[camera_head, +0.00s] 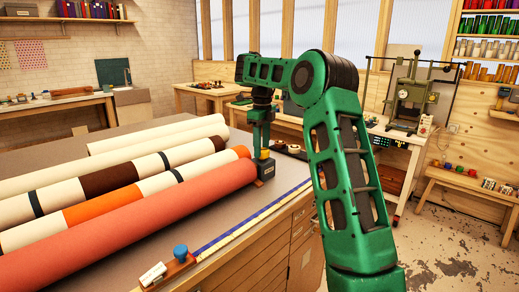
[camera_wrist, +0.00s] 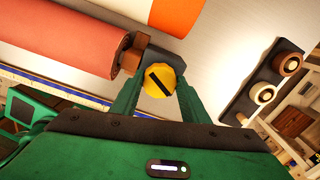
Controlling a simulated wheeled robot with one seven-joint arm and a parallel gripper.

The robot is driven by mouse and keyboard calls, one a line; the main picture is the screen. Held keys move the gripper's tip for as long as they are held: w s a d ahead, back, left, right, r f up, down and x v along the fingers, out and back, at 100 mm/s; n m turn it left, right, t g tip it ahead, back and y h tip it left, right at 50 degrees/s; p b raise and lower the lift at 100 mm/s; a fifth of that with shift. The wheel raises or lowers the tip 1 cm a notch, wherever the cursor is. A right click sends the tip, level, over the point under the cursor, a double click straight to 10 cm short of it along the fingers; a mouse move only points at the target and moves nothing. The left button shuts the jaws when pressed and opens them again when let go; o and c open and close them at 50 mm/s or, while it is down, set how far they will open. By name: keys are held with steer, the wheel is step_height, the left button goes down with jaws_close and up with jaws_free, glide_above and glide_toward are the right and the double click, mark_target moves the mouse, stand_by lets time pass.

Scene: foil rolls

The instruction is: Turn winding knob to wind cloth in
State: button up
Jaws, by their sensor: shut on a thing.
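The winding knob (camera_wrist: 159,82) is a yellow disc with a dark slot, seen in the wrist view at the end of the red-orange roll. My gripper (camera_wrist: 157,92) has its two green fingers on either side of the knob and is shut on it. The red-orange cloth roll (camera_head: 130,225) lies along the table's near side in the head view and also shows at the upper left of the wrist view (camera_wrist: 60,40).
Several other rolls, striped and cream, lie behind on the grey worktable (camera_head: 215,208). A wooden block with a blue knob (camera_head: 180,252) sits at the near edge. A dark holder with round pieces (camera_wrist: 263,93) stands right of my gripper. The floor at right is clear.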

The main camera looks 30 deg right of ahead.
steer(key=o, duration=1.1)
steer(key=shift+d, duration=0.15)
steer(key=shift+c, duration=0.2)
steer(key=shift+w+r, duration=0.1)
steer(key=shift+r, duration=1.35)
step_height(320, 180, up, 8)
steer(key=shift+f, duration=0.15)
